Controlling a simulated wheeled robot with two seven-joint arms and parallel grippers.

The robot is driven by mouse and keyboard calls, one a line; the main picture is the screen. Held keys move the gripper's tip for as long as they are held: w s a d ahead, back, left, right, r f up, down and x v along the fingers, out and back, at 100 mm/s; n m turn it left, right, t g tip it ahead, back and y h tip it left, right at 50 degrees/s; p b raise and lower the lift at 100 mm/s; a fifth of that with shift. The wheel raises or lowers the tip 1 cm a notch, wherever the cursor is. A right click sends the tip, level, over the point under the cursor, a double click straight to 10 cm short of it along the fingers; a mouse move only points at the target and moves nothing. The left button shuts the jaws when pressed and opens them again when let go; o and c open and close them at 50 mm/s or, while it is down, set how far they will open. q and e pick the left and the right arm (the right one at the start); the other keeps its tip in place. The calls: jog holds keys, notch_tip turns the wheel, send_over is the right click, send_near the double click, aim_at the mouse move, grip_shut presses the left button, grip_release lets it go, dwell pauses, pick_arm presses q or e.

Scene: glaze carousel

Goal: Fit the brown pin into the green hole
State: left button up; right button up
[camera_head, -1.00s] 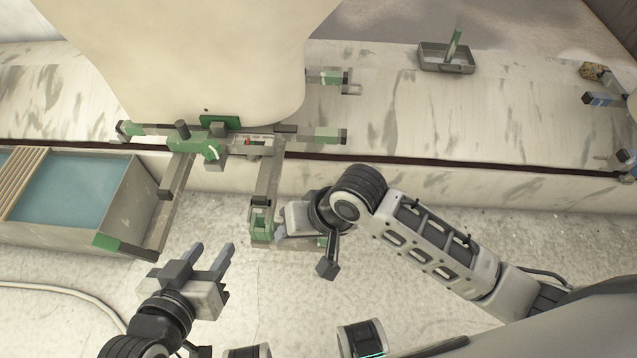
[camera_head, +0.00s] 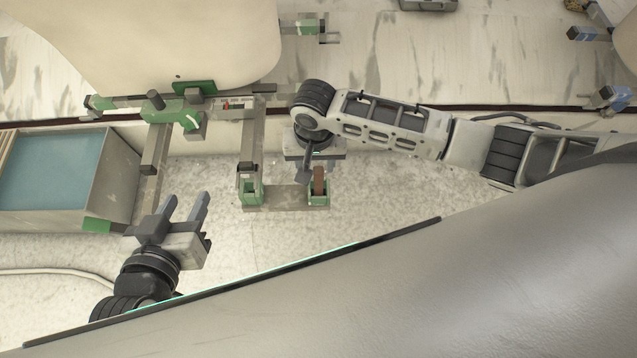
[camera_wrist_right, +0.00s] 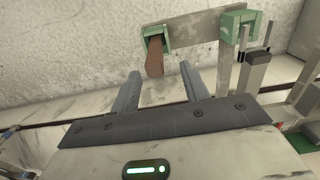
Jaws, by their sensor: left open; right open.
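The brown pin (camera_head: 319,180) stands at a green bracket (camera_head: 318,201) on the right end of a grey crossbar; the pin (camera_wrist_right: 155,60) and this bracket (camera_wrist_right: 154,37) also show in the right wrist view. I cannot tell how deep the pin sits. A second green bracket (camera_head: 251,192) is on the bar's left end, also in the wrist view (camera_wrist_right: 240,20). No green hole can be clearly made out. My right gripper (camera_wrist_right: 160,85) is open and empty, its fingertips short of the pin and either side of its line. My left gripper (camera_head: 186,202) is open and empty, left of the frame.
A grey frame with green clamps (camera_head: 170,113) stands before a large cream body (camera_head: 150,40). A grey tank of blue liquid (camera_head: 122,185) is at the left. A pale ledge (camera_head: 440,60) runs behind. The floor (camera_head: 400,195) right of the bar looks clear.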

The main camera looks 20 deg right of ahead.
aim_at(319, 170)
jog(key=f, duration=0.1)
jog(key=f+b, duration=0.1)
jog(key=f, duration=0.1)
jog(key=f+b, duration=0.1)
jog(key=f, duration=0.1)
jog(key=shift+s+d+f, duration=0.2)
jog(key=shift+s+d, duration=0.05)
jog(key=shift+d, duration=0.05)
grip_shut()
